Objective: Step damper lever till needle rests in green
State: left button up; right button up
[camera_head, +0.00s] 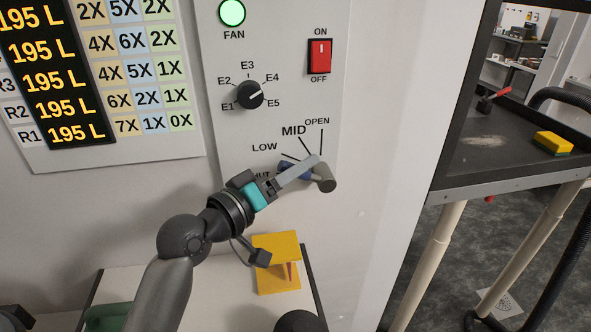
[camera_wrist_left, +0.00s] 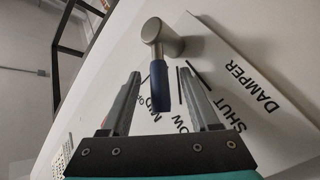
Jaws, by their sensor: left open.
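The damper lever has a grey hub (camera_head: 325,178) low on the panel and a blue grip, pointing left in the head view, partly hidden behind my gripper. The LOW, MID and OPEN marks are readable; SHUT is partly covered. I cannot tell the lever's exact mark. My left gripper (camera_head: 304,168) is at the lever. In the left wrist view, the blue grip (camera_wrist_left: 159,88) lies between its two open fingers (camera_wrist_left: 159,76), with gaps on both sides. The hub (camera_wrist_left: 161,40) is beyond the fingertips. No needle or green band is visible. My right gripper is not in view.
Above are a selector knob (camera_head: 250,95), a red switch (camera_head: 320,56) and a lit green FAN lamp (camera_head: 232,12). A display (camera_head: 62,82) reads 195 L in several rows. A yellow stand (camera_head: 277,262) is below; a dark bench (camera_head: 490,150) with a yellow sponge (camera_head: 553,143) is at right.

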pick_arm(q)
grip_shut()
dwell(0.3)
dwell(1.0)
